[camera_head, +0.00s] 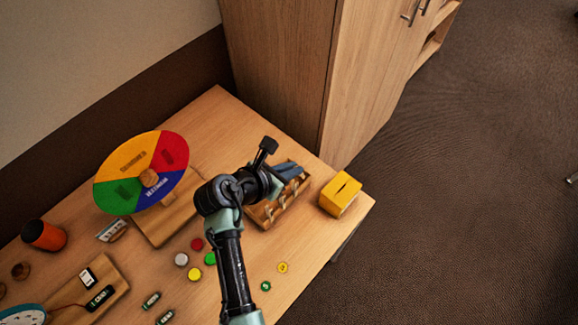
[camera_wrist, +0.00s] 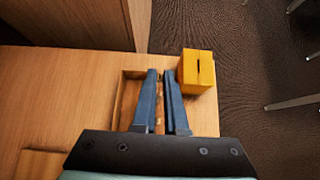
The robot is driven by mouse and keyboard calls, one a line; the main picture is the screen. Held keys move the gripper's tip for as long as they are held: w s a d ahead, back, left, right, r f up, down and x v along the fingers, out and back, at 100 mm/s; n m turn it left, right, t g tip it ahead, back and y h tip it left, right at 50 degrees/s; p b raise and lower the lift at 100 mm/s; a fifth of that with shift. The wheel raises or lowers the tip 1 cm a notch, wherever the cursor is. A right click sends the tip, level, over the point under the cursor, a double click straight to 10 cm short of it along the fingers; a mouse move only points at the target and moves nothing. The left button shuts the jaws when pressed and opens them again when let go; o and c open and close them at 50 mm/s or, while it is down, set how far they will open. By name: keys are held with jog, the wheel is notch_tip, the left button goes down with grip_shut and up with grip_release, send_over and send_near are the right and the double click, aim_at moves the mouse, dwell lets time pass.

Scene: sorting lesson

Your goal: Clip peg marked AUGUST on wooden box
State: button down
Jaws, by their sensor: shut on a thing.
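The wooden box (camera_head: 259,216) is a low open tray near the table's right end, with several small light pegs (camera_head: 268,212) along its near side. It also shows in the wrist view (camera_wrist: 128,100), partly covered by my fingers. My gripper (camera_head: 290,169) is over the box, with its blue fingers pointing down into it. In the wrist view my gripper (camera_wrist: 160,73) has its fingers close together on a small wooden peg, which is mostly hidden between them. No marking on any peg can be read, so I cannot tell which is AUGUST.
A yellow slotted box (camera_head: 340,194) stands close to the right of the wooden box. A coloured season wheel (camera_head: 143,172) stands to the left. Several small discs (camera_head: 197,244) lie in front. A tall cabinet (camera_head: 285,70) rises behind the table.

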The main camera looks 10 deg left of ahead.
jog(key=shift+w+d+f+b, duration=0.15)
jog(key=shift+w+f+b, duration=0.05)
jog(key=shift+f+b, duration=0.6)
jog(key=shift+w+d+f+b, duration=0.1)
jog(key=shift+w+f+b, duration=0.15)
jog(key=shift+f+b, duration=0.5)
jog(key=shift+w+d+f+b, duration=0.15)
jog(key=shift+w+f+b, duration=0.05)
jog(key=shift+f+b, duration=0.55)
jog(key=shift+r+p, duration=0.1)
jog(key=shift+p, duration=1.4)
jog(key=shift+f, duration=0.35)
jog(key=shift+w+d+f+b, duration=0.15)
jog(key=shift+w+f+b, duration=0.05)
jog(key=shift+f+b, duration=0.2)
jog(key=shift+f, duration=0.25)
jog(key=shift+w+d+f+b, duration=0.15)
jog(key=shift+f+b, duration=0.15)
jog(key=shift+f, duration=0.2)
jog(key=shift+f, duration=0.1)
dwell(0.3)
